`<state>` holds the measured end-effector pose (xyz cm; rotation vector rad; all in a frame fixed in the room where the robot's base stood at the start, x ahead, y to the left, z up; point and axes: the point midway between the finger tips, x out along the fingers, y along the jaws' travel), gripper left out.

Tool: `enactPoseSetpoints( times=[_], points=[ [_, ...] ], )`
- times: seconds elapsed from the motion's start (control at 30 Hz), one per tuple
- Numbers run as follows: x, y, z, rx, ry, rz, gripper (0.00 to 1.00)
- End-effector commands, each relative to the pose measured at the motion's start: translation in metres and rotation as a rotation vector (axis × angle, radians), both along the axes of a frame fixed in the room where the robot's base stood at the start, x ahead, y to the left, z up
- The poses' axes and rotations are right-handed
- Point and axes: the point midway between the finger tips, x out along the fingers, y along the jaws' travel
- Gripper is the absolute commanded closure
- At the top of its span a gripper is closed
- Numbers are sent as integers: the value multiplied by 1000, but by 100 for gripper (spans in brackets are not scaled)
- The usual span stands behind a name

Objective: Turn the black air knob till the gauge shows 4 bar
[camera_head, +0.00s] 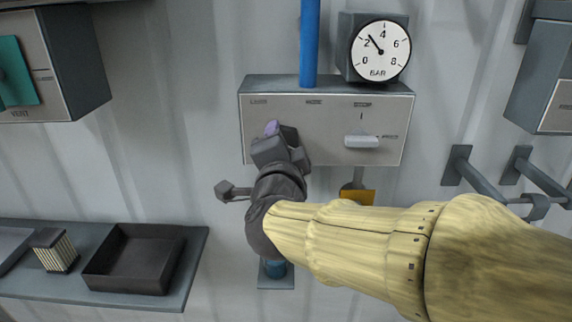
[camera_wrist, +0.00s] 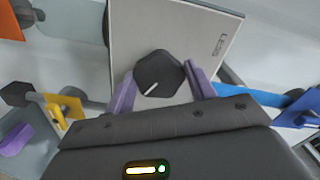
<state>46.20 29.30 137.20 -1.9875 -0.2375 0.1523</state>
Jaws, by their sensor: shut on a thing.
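The black air knob (camera_wrist: 158,73) is a dark faceted knob with a white pointer line, on the pale front of the panel box (camera_wrist: 185,25). My gripper (camera_wrist: 158,80) has its two purple fingers on either side of the knob, shut on it. In the head view my gripper (camera_head: 274,134) is at the left part of the panel (camera_head: 330,130) and hides the knob. The round white gauge (camera_head: 381,51) stands on top of the box at the right. Its black needle points up and left, between 2 and 4 bar.
A white lever handle (camera_head: 361,141) sits on the panel's right part. A blue pipe (camera_head: 309,40) rises from the box. Wall pegs (camera_head: 480,182) stick out at the right. A shelf (camera_head: 190,262) with a black tray (camera_head: 135,258) is at the lower left.

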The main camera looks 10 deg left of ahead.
Motion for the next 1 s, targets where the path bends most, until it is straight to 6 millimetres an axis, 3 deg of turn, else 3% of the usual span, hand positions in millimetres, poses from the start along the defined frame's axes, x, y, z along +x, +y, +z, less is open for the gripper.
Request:
enactPoseSetpoints(
  times=[0.4, 0.93, 0.97, 1.0],
  points=[
    [1, -2, -2, 225, 54, -5, 68],
    [1, -2, -1, 251, 63, -7, 68],
    [1, -2, -1, 251, 63, -7, 39],
    [1, -2, -1, 251, 63, -7, 32]
  ],
)
